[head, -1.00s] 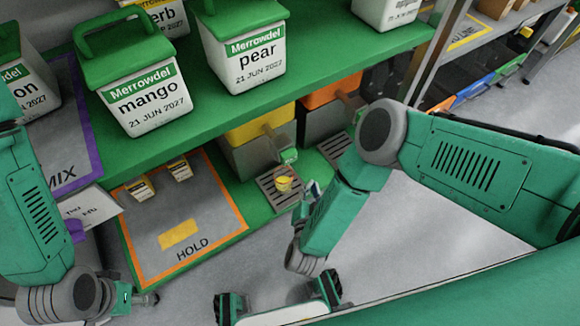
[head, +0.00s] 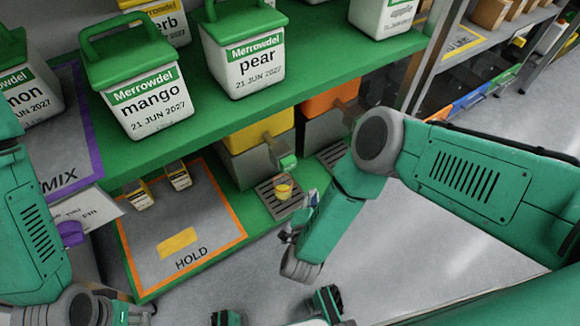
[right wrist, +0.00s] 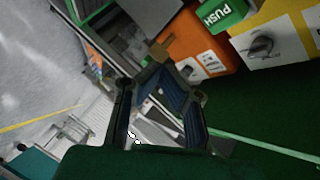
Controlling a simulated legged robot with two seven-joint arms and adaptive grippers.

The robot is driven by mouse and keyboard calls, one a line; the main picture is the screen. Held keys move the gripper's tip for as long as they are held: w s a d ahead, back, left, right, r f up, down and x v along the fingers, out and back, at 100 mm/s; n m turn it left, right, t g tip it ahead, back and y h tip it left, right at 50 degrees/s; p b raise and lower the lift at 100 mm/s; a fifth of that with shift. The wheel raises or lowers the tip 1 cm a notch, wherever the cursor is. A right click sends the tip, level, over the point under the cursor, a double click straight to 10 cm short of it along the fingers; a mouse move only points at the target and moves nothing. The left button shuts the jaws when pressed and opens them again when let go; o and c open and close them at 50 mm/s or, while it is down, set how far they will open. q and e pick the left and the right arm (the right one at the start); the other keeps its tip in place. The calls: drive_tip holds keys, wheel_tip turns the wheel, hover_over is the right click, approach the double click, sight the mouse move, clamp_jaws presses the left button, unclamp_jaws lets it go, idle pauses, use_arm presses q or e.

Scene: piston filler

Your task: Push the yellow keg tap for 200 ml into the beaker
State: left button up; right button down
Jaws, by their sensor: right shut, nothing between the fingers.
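The yellow keg (head: 262,135) sits under the green shelf, its grey tap ending in a green pad (head: 287,162). In the right wrist view the pad (right wrist: 219,12) reads PUSH, with the yellow keg (right wrist: 285,35) beside it. The small beaker (head: 284,188), with yellow showing in it, stands on the drip tray (head: 268,203) below the tap. My right gripper (head: 311,198) is partly hidden by its arm, right of the beaker and apart from the pad. Its fingers (right wrist: 180,78) are shut and empty. My left gripper (head: 143,312) is at the bottom left, its fingers unclear.
An orange keg (head: 328,98) stands to the right of the yellow one. Mango (head: 148,103) and pear (head: 246,65) tubs stand on the shelf above. The orange-edged HOLD mat (head: 208,235) lies left of the tray, with two small containers. Grey floor is open below right.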

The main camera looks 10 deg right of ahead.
sight(294, 165)
drive_tip(key=w+a+b, duration=0.2)
drive_tip(key=w+b, duration=0.2)
drive_tip(key=w, duration=0.3)
drive_tip(key=shift+w+a, duration=0.2)
drive_tip(key=shift+a, duration=0.15)
idle(1.1)
drive_tip(key=shift+w+a, duration=0.1)
drive_tip(key=shift+w, duration=0.25)
drive_tip(key=shift+w+a+b, duration=0.25)
drive_tip(key=shift+w+b, duration=0.2)
drive_tip(key=shift+w, duration=0.2)
idle(0.8)
drive_tip(key=shift+s, duration=0.15)
drive_tip(key=shift+s+d+p, duration=0.2)
drive_tip(key=shift+s+p, duration=0.2)
drive_tip(key=shift+s, duration=0.05)
drive_tip(key=shift+s+d+p, duration=0.2)
drive_tip(key=shift+s+p, duration=0.15)
drive_tip(key=shift+s, duration=0.1)
drive_tip(key=shift+s, duration=0.1)
